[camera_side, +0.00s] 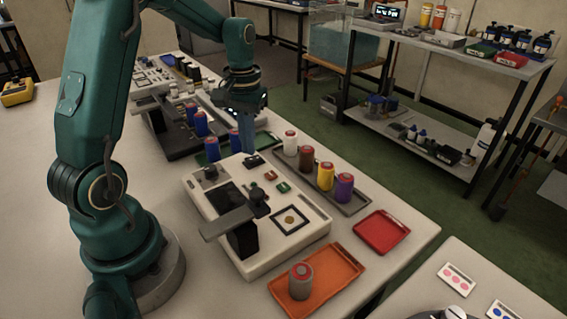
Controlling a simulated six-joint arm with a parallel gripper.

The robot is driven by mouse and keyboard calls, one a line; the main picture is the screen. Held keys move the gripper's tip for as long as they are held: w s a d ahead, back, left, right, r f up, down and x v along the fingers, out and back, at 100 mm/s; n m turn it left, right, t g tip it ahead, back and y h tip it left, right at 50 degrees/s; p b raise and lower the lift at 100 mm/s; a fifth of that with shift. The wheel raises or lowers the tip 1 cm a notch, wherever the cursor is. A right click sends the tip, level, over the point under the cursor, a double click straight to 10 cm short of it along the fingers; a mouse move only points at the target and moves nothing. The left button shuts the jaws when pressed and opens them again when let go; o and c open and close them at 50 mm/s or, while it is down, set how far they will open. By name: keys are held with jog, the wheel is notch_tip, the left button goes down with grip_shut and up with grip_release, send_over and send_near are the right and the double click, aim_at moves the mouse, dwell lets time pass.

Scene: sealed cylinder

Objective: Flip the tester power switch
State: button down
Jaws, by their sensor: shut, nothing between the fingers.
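The tester (300,242) is a cream box on the bench, with a dark screen, a black clamp arm, a framed square pad with a round mark, and small red (270,175) and green (283,187) controls on top. A small black part (253,161) sits at its back edge; I cannot tell whether this is the power switch. My gripper (246,150) points down at the back edge of the tester, close to the black part. Its fingers are shut and empty. I cannot tell whether they touch the tester.
A dark tray (354,207) right of the tester holds white, brown, yellow and purple cylinders. Blue cylinders (201,124) stand behind. An orange tray (335,282) in front holds a grey cylinder (301,282). A red tray (381,231) is empty.

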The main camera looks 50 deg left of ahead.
aim_at(252, 160)
jog(key=shift+f, duration=0.9)
dwell(0.7)
jog(key=shift+r, duration=3.55)
jog(key=s+d+r+m+t, duration=0.3)
jog(key=s+d+r, duration=0.1)
jog(key=d+r, duration=0.4)
jog(key=s+d+f+m+t, duration=0.2)
jog(key=s+d+f+m, duration=0.1)
jog(key=s+d, duration=0.3)
jog(key=shift+s+f+t, duration=0.3)
jog(key=shift+s+f, duration=0.5)
